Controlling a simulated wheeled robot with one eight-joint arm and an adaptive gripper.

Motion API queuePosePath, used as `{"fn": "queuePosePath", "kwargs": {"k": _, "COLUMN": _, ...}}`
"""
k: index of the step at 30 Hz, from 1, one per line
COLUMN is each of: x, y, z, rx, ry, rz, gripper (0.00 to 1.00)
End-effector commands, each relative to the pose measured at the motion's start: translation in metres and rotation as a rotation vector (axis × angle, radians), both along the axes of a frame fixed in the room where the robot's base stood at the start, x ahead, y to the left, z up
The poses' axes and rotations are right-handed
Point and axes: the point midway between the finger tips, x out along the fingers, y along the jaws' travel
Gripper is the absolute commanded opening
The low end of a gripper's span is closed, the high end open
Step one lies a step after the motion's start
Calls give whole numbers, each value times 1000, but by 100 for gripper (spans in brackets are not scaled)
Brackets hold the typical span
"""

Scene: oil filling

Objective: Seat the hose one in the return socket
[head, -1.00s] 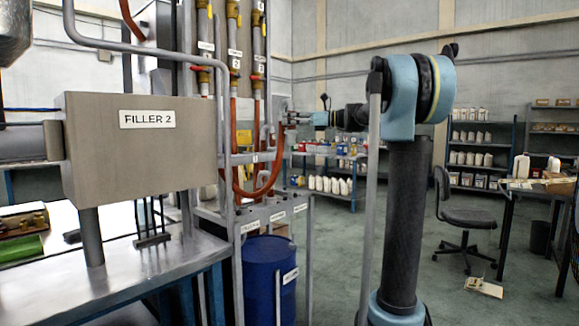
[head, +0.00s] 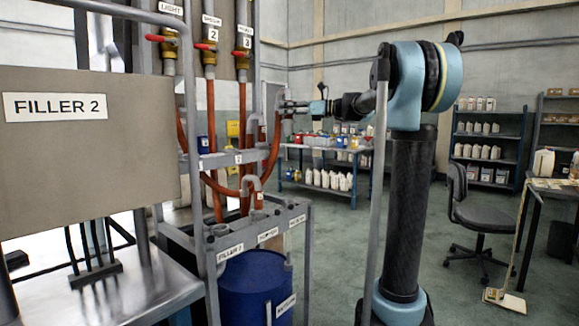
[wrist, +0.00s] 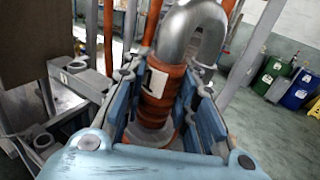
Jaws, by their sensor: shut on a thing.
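My gripper (head: 288,106) is shut on an orange hose end with a grey hooked pipe (head: 280,100), which I take as hose one. Grey sockets (head: 219,231) line the top of the labelled rack below. I cannot tell which one is the return socket.
A blue drum (head: 255,290) stands under the rack. The FILLER 2 box (head: 85,140) and metal table (head: 130,285) are at left. Other orange hoses (head: 212,140) hang from the valves. A chair (head: 470,215) and shelves are at right. Open floor lies between rack and chair.

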Motion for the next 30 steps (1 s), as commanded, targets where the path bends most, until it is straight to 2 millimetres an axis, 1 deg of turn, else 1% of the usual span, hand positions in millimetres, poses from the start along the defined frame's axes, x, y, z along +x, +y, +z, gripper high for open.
{"fn": "queuePosePath", "kwargs": {"k": 6, "x": 0, "y": 0, "z": 0, "rx": 1, "ry": 0, "rz": 0, "gripper": 0}}
{"fn": "queuePosePath", "kwargs": {"k": 13, "x": 2, "y": -5, "z": 0, "rx": 1, "ry": 0, "rz": -7, "gripper": 0}}
{"fn": "queuePosePath", "kwargs": {"k": 17, "x": 6, "y": -7, "z": -12, "rx": 0, "ry": 0, "rz": -4, "gripper": 0}}
{"fn": "queuePosePath", "kwargs": {"k": 20, "x": 11, "y": -8, "z": -34, "rx": 0, "ry": 0, "rz": 5, "gripper": 0}}
{"fn": "queuePosePath", "kwargs": {"k": 23, "x": 16, "y": -9, "z": -68, "rx": 0, "ry": 0, "rz": 18, "gripper": 0}}
{"fn": "queuePosePath", "kwargs": {"k": 25, "x": 18, "y": -9, "z": -95, "rx": 0, "ry": 0, "rz": 31, "gripper": 0}}
{"fn": "queuePosePath", "kwargs": {"k": 27, "x": 18, "y": -9, "z": -121, "rx": 1, "ry": 0, "rz": 43, "gripper": 0}}
{"fn": "queuePosePath", "kwargs": {"k": 30, "x": 16, "y": -9, "z": -154, "rx": 1, "ry": 0, "rz": 59, "gripper": 0}}
